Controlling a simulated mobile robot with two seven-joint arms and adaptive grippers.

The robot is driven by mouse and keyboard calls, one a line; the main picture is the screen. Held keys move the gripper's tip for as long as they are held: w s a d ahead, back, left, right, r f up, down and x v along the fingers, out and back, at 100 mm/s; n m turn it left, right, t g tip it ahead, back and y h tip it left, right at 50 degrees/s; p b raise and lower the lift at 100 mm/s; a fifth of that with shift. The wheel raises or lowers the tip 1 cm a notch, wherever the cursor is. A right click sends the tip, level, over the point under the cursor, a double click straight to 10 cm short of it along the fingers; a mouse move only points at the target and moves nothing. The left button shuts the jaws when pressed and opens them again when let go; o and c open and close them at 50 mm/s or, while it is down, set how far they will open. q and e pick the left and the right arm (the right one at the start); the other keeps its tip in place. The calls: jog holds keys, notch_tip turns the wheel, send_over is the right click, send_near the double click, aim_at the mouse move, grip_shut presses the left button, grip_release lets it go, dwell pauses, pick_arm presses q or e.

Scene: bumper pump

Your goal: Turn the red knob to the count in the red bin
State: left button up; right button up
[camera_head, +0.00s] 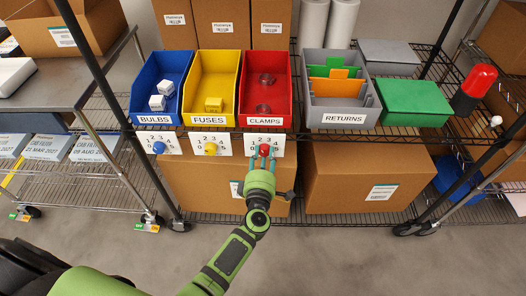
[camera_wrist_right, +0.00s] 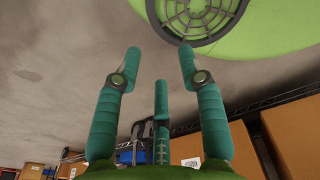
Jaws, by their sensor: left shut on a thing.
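The red bin (camera_head: 265,115), labelled CLAMPS, stands on the shelf and holds two round dark-red clamps, one behind the other. Below it is a white number plate (camera_head: 277,141) with the red knob (camera_head: 264,149) on it. My left gripper (camera_head: 263,158) reaches up from below and is shut on the red knob. Its fingers and the knob hide part of the plate, so I cannot tell which number the knob points to. My right gripper (camera_wrist_right: 160,65) shows in the right wrist view, fingers apart and empty.
The blue bin (camera_head: 143,112) and yellow bin (camera_head: 194,116) stand to the left, with a blue knob (camera_head: 158,147) and yellow knob (camera_head: 210,149) below. A grey RETURNS bin (camera_head: 311,115), green box (camera_head: 413,103) and red lamp (camera_head: 478,80) stand right. Cardboard boxes (camera_head: 340,180) fill the lower shelf.

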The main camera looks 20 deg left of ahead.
pick_arm(q)
jog(key=shift+w+d+r+m, duration=0.1)
jog(key=shift+d+r+m, duration=0.1)
jog(key=shift+d+m, duration=0.15)
jog(key=shift+f, duration=0.1)
jog(key=o, duration=1.1)
jog(key=shift+o, duration=0.2)
jog(key=shift+f, duration=0.1)
jog(key=shift+s+a, duration=0.1)
jog(key=shift+s, duration=0.1)
jog(key=v, duration=1.1)
jog(key=shift+s+d, duration=0.2)
jog(key=shift+s, duration=0.15)
pick_arm(e)
jog(key=shift+s+d+r, duration=0.15)
jog(key=shift+s+r, duration=0.2)
jog(key=shift+s, duration=0.1)
